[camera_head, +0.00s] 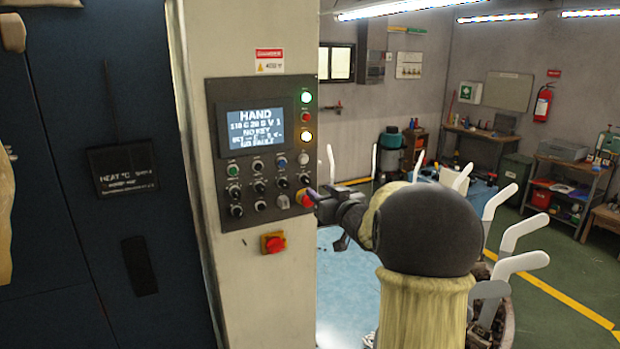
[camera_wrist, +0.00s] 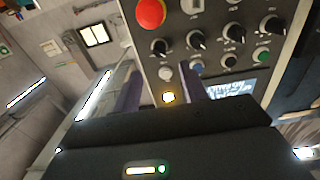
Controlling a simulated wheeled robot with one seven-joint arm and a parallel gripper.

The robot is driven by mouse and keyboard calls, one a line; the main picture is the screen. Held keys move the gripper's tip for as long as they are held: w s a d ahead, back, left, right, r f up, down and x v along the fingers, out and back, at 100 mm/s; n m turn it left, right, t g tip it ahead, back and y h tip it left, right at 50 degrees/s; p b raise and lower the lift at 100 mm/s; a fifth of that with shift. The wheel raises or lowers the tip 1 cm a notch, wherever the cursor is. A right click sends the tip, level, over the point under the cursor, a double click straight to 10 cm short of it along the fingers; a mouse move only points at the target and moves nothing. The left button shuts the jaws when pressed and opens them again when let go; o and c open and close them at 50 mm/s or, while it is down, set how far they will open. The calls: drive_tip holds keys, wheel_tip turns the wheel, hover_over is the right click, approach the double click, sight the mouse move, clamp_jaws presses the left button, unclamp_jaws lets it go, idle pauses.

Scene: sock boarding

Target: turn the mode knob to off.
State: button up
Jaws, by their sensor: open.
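The control panel (camera_head: 211,150) stands on a cream column. Its screen (camera_head: 248,130) reads HAND, with NO KEY below. Several black knobs sit under the screen, including a right-hand one (camera_head: 305,180), also in the wrist view (camera_wrist: 159,46), and a left-hand one (camera_head: 234,190). The knob labels are too small to read, so I cannot tell which is the mode knob or its setting. My gripper (camera_head: 324,208) is open just right of the panel's lower corner, overlapping the red mushroom button (camera_head: 305,198) in view. In the wrist view, my fingers (camera_wrist: 160,90) stand apart with nothing visibly held.
A red switch on a yellow plate (camera_head: 273,243) sits below the panel. Lit lamps (camera_head: 306,136) line its right edge. White sock forms (camera_head: 500,232) stand around my arm at right. A dark blue cabinet (camera_head: 90,260) fills the left.

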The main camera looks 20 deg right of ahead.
sight(308, 181)
drive_tip(key=w+p, duration=0.1)
drive_tip(key=w, duration=0.1)
drive_tip(key=w+p, duration=0.1)
drive_tip(key=w, duration=0.2)
drive_tip(key=shift+w+d+r, duration=0.1)
drive_tip(key=shift+w+d, duration=0.1)
drive_tip(key=shift+w, duration=0.15)
drive_tip(key=shift+w+p, duration=0.3)
drive_tip(key=shift+w, duration=0.1)
drive_tip(key=shift+w+a, duration=0.6)
drive_tip(key=shift+s+d, duration=0.15)
drive_tip(key=shift+s, duration=0.05)
drive_tip(key=shift+c, duration=0.2)
drive_tip(key=shift+d, duration=0.15)
clamp_jaws()
